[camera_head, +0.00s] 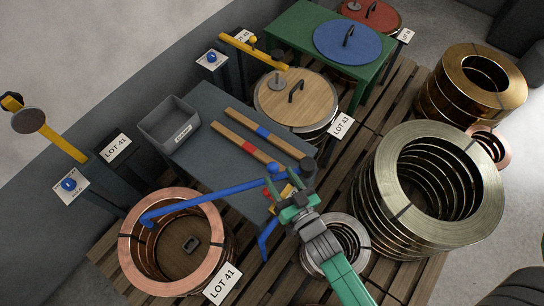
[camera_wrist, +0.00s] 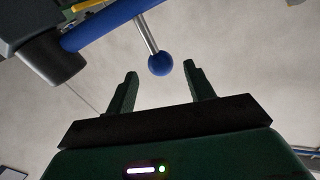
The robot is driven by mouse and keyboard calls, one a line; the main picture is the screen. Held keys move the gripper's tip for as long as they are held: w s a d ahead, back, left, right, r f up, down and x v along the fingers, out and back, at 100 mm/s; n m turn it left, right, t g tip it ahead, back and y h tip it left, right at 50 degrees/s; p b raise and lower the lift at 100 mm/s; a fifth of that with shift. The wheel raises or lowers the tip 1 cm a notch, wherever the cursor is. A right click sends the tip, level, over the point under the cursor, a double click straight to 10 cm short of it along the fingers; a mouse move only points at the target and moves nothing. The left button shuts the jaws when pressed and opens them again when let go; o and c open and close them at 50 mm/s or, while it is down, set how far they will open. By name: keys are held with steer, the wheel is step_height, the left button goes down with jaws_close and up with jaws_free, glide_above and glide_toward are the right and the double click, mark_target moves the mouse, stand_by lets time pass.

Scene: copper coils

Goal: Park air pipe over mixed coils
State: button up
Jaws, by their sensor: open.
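The blue air pipe (camera_head: 215,194) runs from a dark pivot at the table's right corner leftward, and its bent far end hangs over the copper coil stack (camera_head: 130,248) marked LOT 41. A metal stem with a blue ball knob (camera_wrist: 160,64) comes off the pipe (camera_wrist: 105,22) in the wrist view. My gripper (camera_head: 284,188) is open beside the pipe near its pivot end. In the wrist view, the ball appears between my open fingers (camera_wrist: 160,76), touching neither; its depth is unclear. Which coils are the mixed ones is not labelled legibly.
A silver coil stack (camera_head: 398,181), a smaller coil (camera_head: 362,240) and brass coils (camera_head: 507,88) stand at right. The dark table (camera_head: 208,150) holds a grey bin (camera_head: 169,124) and two wooden bars. A wood-lidded LOT 43 stack (camera_head: 312,101) and green table (camera_head: 290,35) lie behind.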

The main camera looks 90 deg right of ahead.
steer(key=x, duration=0.6)
steer(key=shift+w+d, duration=0.2)
steer(key=shift+d, duration=0.1)
steer(key=shift+r, duration=0.1)
jaws_close()
steer(key=shift+a, duration=0.1)
